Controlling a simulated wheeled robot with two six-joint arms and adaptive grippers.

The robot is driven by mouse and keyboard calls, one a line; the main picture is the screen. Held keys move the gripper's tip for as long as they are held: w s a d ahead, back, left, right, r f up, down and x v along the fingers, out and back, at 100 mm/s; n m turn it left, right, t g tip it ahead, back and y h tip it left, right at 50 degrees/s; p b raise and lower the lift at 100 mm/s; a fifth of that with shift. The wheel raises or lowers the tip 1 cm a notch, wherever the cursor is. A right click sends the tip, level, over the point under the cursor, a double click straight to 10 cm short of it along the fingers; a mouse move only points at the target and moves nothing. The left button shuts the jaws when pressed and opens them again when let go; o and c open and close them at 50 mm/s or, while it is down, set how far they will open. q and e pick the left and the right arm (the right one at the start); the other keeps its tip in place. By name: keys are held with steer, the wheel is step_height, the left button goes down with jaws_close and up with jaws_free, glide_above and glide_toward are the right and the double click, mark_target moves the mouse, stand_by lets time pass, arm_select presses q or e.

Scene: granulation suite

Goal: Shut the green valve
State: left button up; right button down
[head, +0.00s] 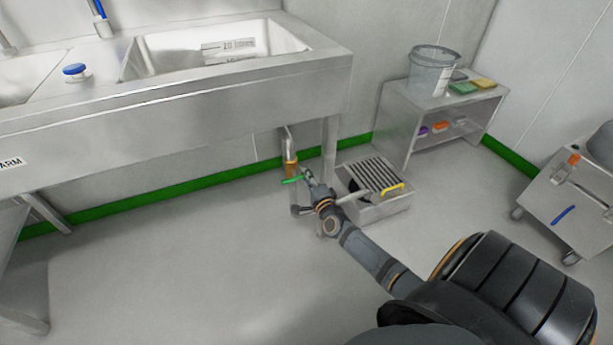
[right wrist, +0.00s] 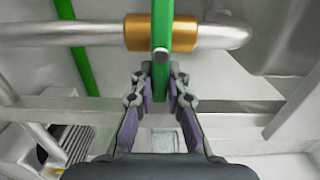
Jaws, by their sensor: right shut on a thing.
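The green valve has a brass body (head: 290,165) on a metal pipe under the sink and a green lever handle (head: 292,181). In the right wrist view, the brass body (right wrist: 186,33) sits on the pipe and the green lever (right wrist: 162,22) lies across it, roughly at a right angle to the pipe. My right gripper (head: 307,177) reaches in below the sink at the lever. In the right wrist view, the fingers of this gripper (right wrist: 160,75) are closed around the lever's near end. My left gripper is out of view.
The steel sink (head: 240,82) overhangs the valve, with a leg (head: 330,145) just right of it. A grated floor box (head: 385,208) with a yellow handle stands right of the gripper. A low shelf (head: 400,115) bears a clear bucket (head: 432,75). Floor at left is clear.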

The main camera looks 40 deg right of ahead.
steer(key=shift+f, duration=0.1)
stand_by(0.4)
steer(key=c, duration=1.3)
jaws_free()
steer(key=shift+s, duration=0.1)
steer(key=v, duration=1.2)
steer(key=shift+a, duration=0.1)
